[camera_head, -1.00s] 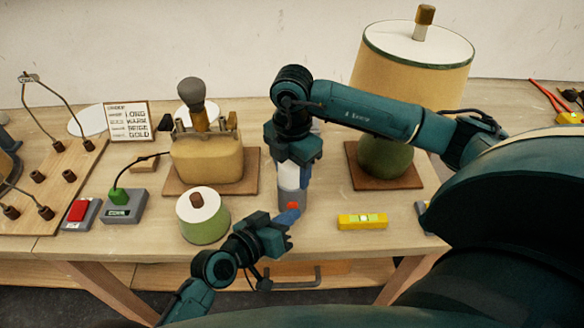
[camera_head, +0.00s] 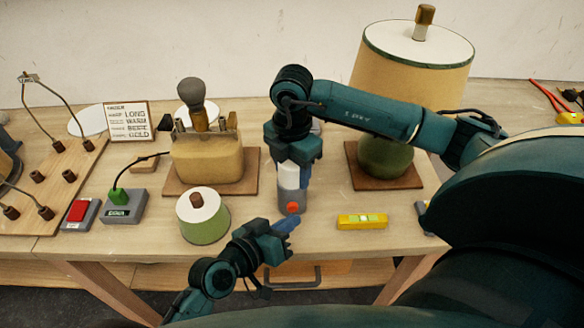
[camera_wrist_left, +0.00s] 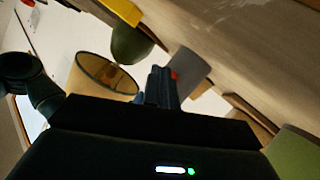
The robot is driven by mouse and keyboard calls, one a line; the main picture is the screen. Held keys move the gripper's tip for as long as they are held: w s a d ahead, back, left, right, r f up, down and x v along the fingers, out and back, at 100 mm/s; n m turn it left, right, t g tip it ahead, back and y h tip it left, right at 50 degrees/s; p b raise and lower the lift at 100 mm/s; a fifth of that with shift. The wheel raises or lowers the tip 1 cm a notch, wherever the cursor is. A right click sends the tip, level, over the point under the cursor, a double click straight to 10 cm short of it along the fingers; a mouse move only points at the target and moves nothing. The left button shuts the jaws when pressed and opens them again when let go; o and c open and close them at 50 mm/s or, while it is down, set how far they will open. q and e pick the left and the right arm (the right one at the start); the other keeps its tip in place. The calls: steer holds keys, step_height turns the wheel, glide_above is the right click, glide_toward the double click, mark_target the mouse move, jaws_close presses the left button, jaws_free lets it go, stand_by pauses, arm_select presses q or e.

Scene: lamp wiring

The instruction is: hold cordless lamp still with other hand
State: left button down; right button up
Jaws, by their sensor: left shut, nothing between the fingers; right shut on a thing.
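A small upright cylinder with a grey body, white upper part and red button (camera_head: 291,207) stands near the front of the table; I take it as the cordless lamp. My right gripper (camera_head: 292,168) comes down from above and is shut on its upper part, partly hiding it. My left gripper (camera_head: 290,224) is shut and empty, just in front of and below the cylinder, apart from it in the head view. In the left wrist view, the shut fingers (camera_wrist_left: 160,82) point toward the grey cylinder (camera_wrist_left: 190,70) and cover part of it.
A small green pot-shaped thing with a white top (camera_head: 204,217) stands left of the cylinder. A yellow level (camera_head: 362,221) lies to the right. Behind are a beige-shaded lamp (camera_head: 415,65) and a beige block-shaped thing (camera_head: 207,160) on a board. The table's front edge is close.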

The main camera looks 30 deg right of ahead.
steer(key=shift+s+f, duration=0.15)
steer(key=shift+f, duration=0.15)
arm_select(q)
steer(key=s+a, duration=0.2)
steer(key=s, duration=0.2)
steer(key=shift+s+a, duration=0.25)
steer(key=shift+a, duration=0.15)
